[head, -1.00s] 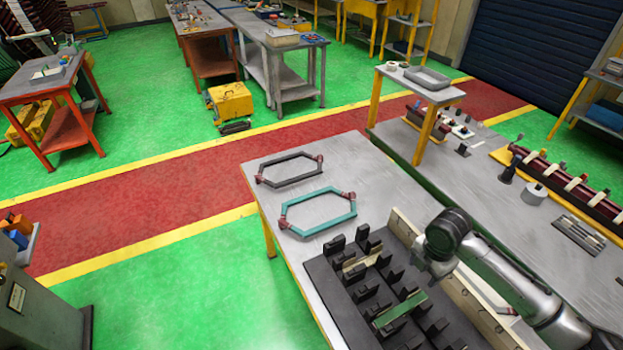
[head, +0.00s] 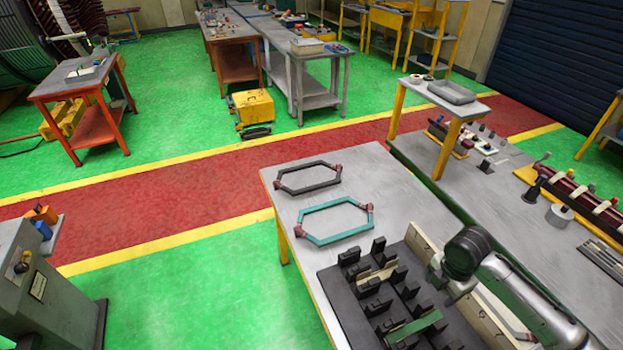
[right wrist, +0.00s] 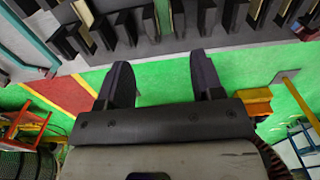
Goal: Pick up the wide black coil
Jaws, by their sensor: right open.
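The wide black coil (head: 312,188), a six-sided loop with reddish-brown ends, lies flat at the table's far left corner. A teal coil (head: 345,237) of similar shape lies just in front of it; part of it shows at the left of the right wrist view (right wrist: 28,42). My right gripper (right wrist: 163,72) is open with nothing between its fingers. The black coil cannot be made out in the right wrist view. My left gripper is not in view.
The fixture's black upright blocks stand in front of the coils. Pale boards (head: 425,243) stand beside it, near my right arm. A raised shelf (head: 470,105) with a grey tray (head: 452,91) stands behind. Bare grey tabletop (head: 385,185) lies right of the coils.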

